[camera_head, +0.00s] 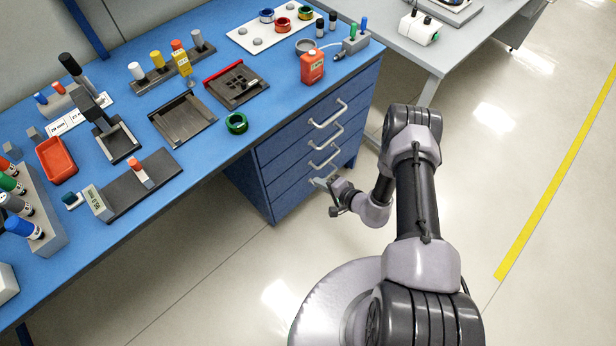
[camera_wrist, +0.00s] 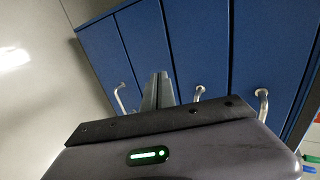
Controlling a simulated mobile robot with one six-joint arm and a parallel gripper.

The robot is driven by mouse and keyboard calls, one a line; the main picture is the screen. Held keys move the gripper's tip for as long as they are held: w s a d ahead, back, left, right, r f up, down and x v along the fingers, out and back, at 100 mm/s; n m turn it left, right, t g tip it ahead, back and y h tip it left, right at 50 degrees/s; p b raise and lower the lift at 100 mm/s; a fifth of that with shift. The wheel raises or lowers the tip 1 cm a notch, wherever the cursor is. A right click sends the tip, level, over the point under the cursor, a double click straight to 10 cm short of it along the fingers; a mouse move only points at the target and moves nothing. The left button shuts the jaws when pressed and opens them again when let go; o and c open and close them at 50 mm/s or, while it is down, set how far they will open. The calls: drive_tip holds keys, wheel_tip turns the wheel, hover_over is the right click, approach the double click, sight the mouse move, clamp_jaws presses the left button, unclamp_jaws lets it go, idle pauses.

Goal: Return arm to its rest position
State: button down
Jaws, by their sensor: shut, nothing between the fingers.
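My arm reaches up from the lower right in the head view, folds at the elbow, and its wrist hangs beside the front of the blue drawer cabinet (camera_head: 290,190). My gripper (camera_head: 322,183) points toward the drawer fronts, below the level of the bench top. In the wrist view my gripper (camera_wrist: 158,88) shows its two fingers together, with nothing between them. The blue drawer fronts (camera_wrist: 210,50) and their handles stand beyond the fingers. I cannot tell the exact gap between fingertips and handles.
The blue bench top (camera_head: 215,140) holds a green ring (camera_head: 236,123), a red bottle (camera_head: 312,67), a red tray (camera_head: 56,160) and several fixtures. A grey table (camera_head: 440,50) stands behind. The floor right of my arm is clear, with a yellow line (camera_head: 560,165).

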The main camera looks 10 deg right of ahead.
drive_tip(key=a+r+n+g+y, duration=0.2)
drive_tip(key=a+r+n+g, duration=0.15)
drive_tip(key=r, duration=1.25)
drive_tip(key=a+r+n+g+y, duration=0.2)
drive_tip(key=a+r, duration=0.3)
drive_tip(key=r, duration=1.2)
drive_tip(key=s+r+n+g+h, duration=0.2)
drive_tip(key=s+r+h, duration=0.2)
drive_tip(key=s+r, duration=1.05)
drive_tip(key=s+d+r+m+t+h, duration=0.1)
drive_tip(key=s+d+r+t+h, duration=0.2)
drive_tip(key=s+d, duration=0.4)
drive_tip(key=s+r+h, duration=0.1)
drive_tip(key=s+h, duration=0.1)
drive_tip(key=s, duration=0.1)
drive_tip(key=shift+s+d+r, duration=0.15)
drive_tip(key=shift+d, duration=0.15)
drive_tip(key=shift+t, duration=0.25)
